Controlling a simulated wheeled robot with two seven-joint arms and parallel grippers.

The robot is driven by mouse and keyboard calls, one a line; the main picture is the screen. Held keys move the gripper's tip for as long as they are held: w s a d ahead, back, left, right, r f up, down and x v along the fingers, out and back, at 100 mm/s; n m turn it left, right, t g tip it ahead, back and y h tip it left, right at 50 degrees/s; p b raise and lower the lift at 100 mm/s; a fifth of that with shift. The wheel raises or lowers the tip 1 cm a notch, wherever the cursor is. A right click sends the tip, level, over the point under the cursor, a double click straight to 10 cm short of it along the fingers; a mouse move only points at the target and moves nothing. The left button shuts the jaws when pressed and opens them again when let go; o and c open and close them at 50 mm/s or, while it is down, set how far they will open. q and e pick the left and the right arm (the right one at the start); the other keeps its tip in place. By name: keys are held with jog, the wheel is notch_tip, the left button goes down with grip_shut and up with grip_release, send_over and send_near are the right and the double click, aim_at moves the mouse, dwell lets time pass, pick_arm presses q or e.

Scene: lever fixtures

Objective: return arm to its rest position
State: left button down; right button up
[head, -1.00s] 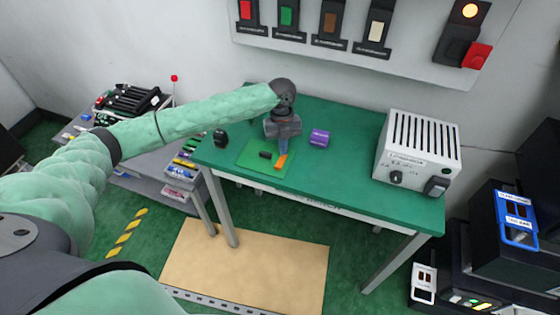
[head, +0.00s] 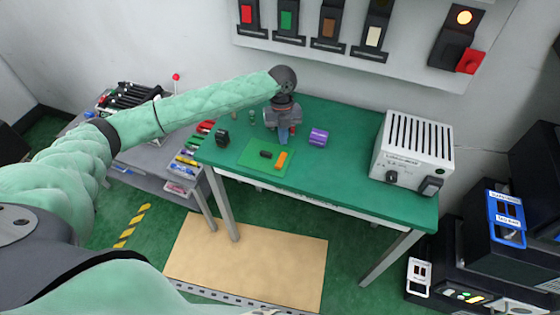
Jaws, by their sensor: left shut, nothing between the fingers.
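My left arm reaches in from the left over the green table (head: 340,175). My left gripper (head: 283,138) is shut and empty, pointing down above the table. Just below it in the picture, a bright green plate (head: 262,168) lies on the table. An orange block (head: 281,160) and a small dark block (head: 265,154) sit on the plate, apart from the gripper. My right gripper is not in view.
A purple block (head: 318,137) is right of the gripper, and a black item (head: 222,138) is left of it. A white slotted box (head: 413,150) stands at the table's right. A lower grey table with coloured parts (head: 187,160) is at left. A wall panel with switches (head: 375,60) is behind.

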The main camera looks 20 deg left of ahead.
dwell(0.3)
